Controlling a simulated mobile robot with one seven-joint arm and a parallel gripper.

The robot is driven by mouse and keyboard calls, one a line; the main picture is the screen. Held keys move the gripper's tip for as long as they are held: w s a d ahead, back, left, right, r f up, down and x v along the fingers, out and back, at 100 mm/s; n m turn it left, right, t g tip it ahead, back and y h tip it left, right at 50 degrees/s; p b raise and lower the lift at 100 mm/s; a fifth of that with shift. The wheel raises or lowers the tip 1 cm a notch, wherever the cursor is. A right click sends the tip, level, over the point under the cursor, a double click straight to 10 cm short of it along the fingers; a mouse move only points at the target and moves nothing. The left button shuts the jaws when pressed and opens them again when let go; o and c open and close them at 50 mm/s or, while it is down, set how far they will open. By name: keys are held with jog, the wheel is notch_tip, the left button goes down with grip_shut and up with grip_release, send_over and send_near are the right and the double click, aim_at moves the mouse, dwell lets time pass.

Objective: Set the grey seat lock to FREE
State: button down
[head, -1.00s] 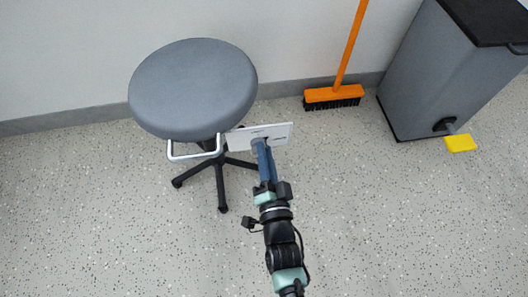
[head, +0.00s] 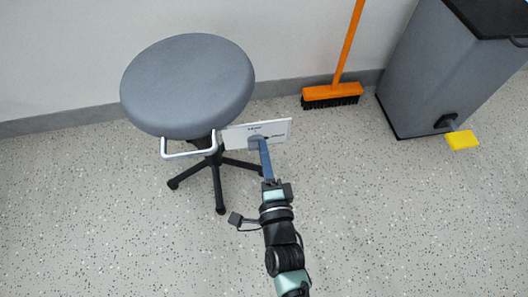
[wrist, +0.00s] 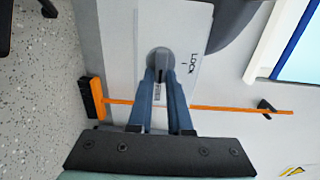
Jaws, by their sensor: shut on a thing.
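The grey seat lock is a small round knob (wrist: 158,60) with a raised grip on a white plate (wrist: 186,85) beside the stool. The plate also shows in the head view (head: 240,138), just right of the stool's seat (head: 188,85). The word LOCK is printed beside the knob in the wrist view; other lettering is partly hidden or too small to read. My gripper (wrist: 160,74) is shut on the knob's grip, its blue fingers reaching to the plate. In the head view my gripper (head: 263,142) hides much of the knob.
An orange broom (head: 334,90) leans against the wall right of the plate. A grey pedal bin (head: 437,70) with a yellow pedal (head: 461,140) stands at the right. The stool's black legs (head: 218,185) spread below it. The speckled floor in front is clear.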

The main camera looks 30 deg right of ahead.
dwell(0.4)
jog(key=c, duration=0.8)
grip_release()
jog(key=shift+c, duration=0.2)
jog(key=p+v, duration=0.5)
jog(key=v, duration=0.8)
